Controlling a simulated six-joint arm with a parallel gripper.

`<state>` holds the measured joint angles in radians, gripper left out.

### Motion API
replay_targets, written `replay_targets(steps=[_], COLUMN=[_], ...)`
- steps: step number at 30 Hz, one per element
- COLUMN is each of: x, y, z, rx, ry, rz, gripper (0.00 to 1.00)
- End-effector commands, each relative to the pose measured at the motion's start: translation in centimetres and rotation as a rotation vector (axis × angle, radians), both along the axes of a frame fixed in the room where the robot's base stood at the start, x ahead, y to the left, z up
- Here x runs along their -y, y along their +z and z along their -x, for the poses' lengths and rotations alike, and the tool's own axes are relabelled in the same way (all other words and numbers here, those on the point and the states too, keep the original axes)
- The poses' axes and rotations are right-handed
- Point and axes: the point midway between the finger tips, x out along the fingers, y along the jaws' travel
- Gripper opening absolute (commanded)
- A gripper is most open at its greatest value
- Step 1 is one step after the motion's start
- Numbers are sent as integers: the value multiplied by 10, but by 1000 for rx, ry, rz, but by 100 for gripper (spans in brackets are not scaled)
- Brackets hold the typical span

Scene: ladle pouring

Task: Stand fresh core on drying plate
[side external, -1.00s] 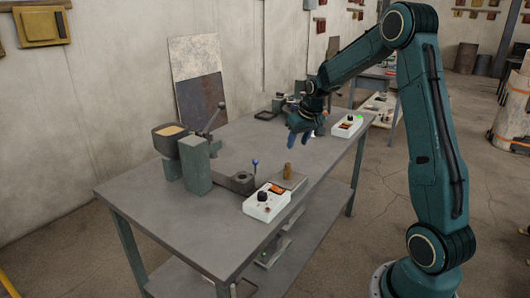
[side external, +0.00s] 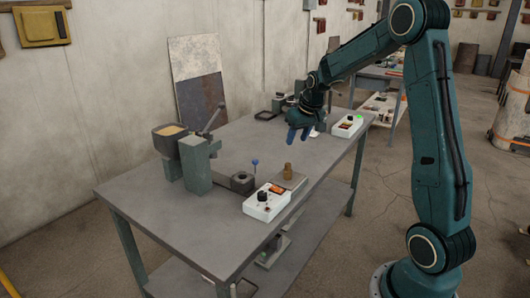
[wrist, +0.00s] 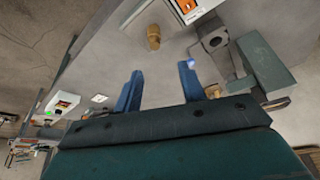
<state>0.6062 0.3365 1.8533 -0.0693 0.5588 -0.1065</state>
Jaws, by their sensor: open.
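The core (side external: 288,170) is a small brown stepped piece. It stands upright on or at the near-left part of a flat grey plate (side external: 294,181), on the bench. The core also shows in the wrist view (wrist: 153,38), beyond the fingertips and between their lines. My gripper (side external: 298,136) is above the bench, up and behind the core, apart from it. Its two blue fingers are spread with nothing between them, as the wrist view shows (wrist: 160,78).
A white control box (side external: 266,203) stands in front of the plate. Left of it are a round dark fixture (side external: 242,182), a blue-knobbed lever (side external: 255,163), a green-grey block (side external: 195,164) and a sand-filled box (side external: 171,138). Another control box (side external: 347,126) stands at the far right.

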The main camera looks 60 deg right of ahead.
Motion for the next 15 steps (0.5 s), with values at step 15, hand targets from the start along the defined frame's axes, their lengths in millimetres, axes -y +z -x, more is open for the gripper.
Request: replay_targets(steps=[15], x=[-131], y=[79], z=[55], rx=[32], ry=[164], rz=[21], gripper=[41])
